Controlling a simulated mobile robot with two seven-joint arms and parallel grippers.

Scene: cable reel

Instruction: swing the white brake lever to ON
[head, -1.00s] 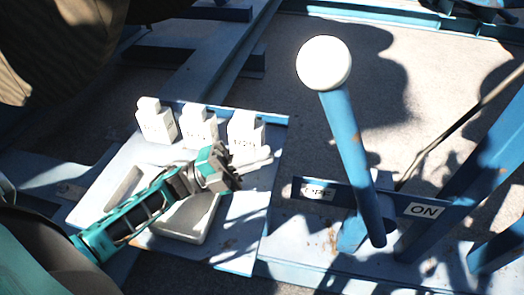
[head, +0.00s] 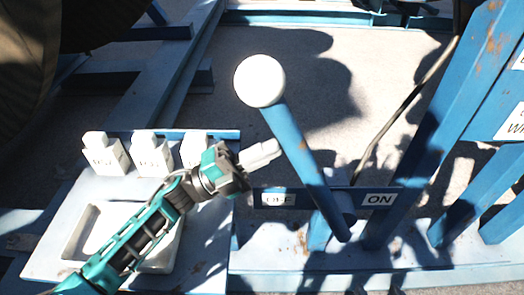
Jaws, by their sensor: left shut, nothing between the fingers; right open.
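The brake lever is a blue bar (head: 297,150) with a white ball knob (head: 260,80) on top. It leans to the left, with its foot low in front of a blue plate (head: 335,199). The plate carries an OFF label (head: 279,199) left of the bar and an ON label (head: 379,199) right of it. My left gripper (head: 262,152) is shut and empty, its pale fingers just left of the bar, below the knob. I cannot tell whether the fingertips touch the bar. My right gripper is not in view.
A blue-grey shelf (head: 60,215) at the left holds several white labelled blocks (head: 152,155) and a white tray (head: 75,232).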

